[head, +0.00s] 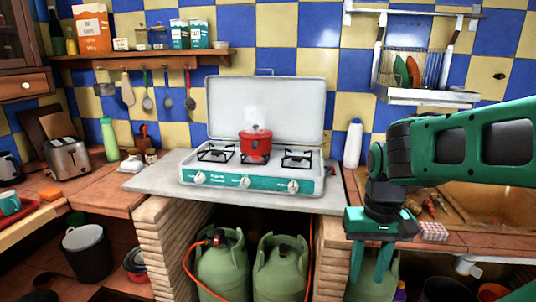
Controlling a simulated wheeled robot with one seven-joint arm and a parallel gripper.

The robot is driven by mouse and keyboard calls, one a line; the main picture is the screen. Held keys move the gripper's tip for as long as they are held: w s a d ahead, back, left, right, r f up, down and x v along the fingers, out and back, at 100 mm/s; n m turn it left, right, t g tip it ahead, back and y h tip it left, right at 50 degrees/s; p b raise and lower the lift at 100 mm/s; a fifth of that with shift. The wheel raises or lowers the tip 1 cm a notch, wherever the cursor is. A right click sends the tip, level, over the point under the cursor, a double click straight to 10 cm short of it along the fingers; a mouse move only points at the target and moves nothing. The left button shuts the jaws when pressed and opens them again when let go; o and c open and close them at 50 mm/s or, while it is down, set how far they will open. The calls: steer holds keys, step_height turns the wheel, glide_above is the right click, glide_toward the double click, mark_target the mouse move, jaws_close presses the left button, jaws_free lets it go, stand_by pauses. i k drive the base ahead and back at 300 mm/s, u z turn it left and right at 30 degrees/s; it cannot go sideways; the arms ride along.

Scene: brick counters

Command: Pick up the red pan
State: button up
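The red pan (255,146) is a small lidded red pot. It stands upright on the middle burner of the white and teal gas stove (222,175), with pale steam above it. My gripper (371,262) hangs at the right, with its fingers pointing down. It is right of the stove and lower in the picture than the pan, well apart from it. The fingers are spread, with nothing seen between them. The stove's lid stands open behind the pan.
Green gas cylinders (222,262) stand under the counter. A green bottle (109,139) and a toaster (68,157) are at the left. A white bottle (353,143) stands right of the stove. A shelf (150,58) with hanging utensils is above left. The side burners are empty.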

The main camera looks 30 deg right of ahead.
mark_target(249, 146)
steer(key=u, duration=0.05)
steer(key=k, duration=0.9)
steer(key=z, duration=0.65)
steer(key=i, duration=1.25)
